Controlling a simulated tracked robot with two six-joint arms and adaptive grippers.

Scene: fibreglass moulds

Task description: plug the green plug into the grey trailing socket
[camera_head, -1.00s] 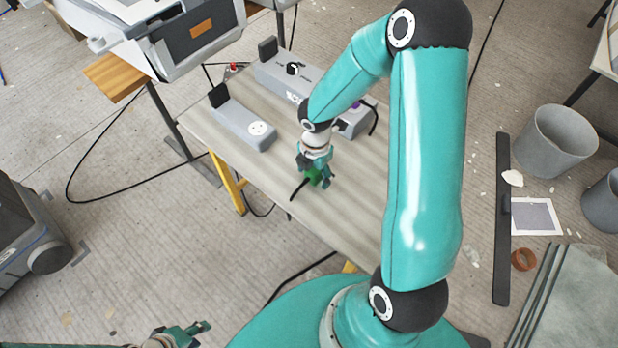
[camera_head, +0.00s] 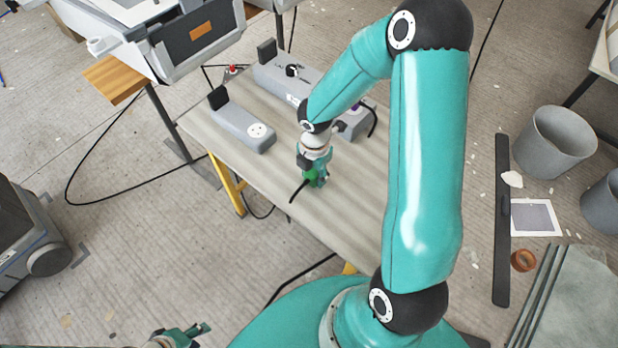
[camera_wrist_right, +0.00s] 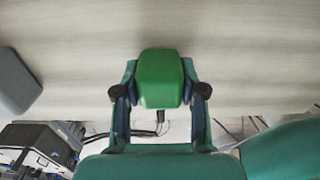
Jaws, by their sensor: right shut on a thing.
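The green plug (camera_head: 310,175) is in my right gripper (camera_head: 316,184), over the table (camera_head: 345,222). In the right wrist view the plug (camera_wrist_right: 161,78) sits between the two fingers of the gripper (camera_wrist_right: 159,92), which are shut on it. A black cable hangs from it. The grey trailing socket (camera_head: 238,128) lies on the table to the left of the gripper, with a round white socket face (camera_head: 258,131) at its near end. The plug is apart from it. My left gripper (camera_head: 198,329) is open and empty at the bottom edge, away from the table.
A longer grey box (camera_head: 275,75) with a black knob stands behind the socket. A grey machine (camera_head: 160,40) is at the upper left. Cables trail over the floor on the left. Two grey bins (camera_head: 555,140) stand at the right. The table's near part is clear.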

